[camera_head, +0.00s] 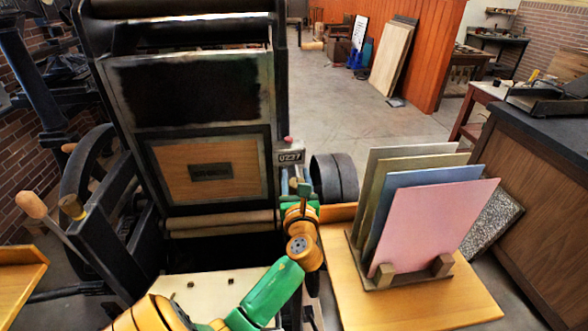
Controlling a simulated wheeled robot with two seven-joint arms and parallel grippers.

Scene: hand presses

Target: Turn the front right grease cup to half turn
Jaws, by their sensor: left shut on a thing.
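The hand press (208,190) stands at the left, with a dark upright plate and a wooden panel facing me. My left arm, green and yellow, reaches up from the bottom to the press's front right side. My left gripper (303,194) is there, shut on what appears to be the front right grease cup. The gripper hides most of that cup, so its turn position cannot be read. A brass-coloured cup (72,207) sits on the press's front left side. My right gripper is not in view.
A wooden side table (415,308) to the right carries a rack (402,277) with several upright coloured boards. A black drum (334,178) is just right of my gripper. Open floor (345,105) lies behind.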

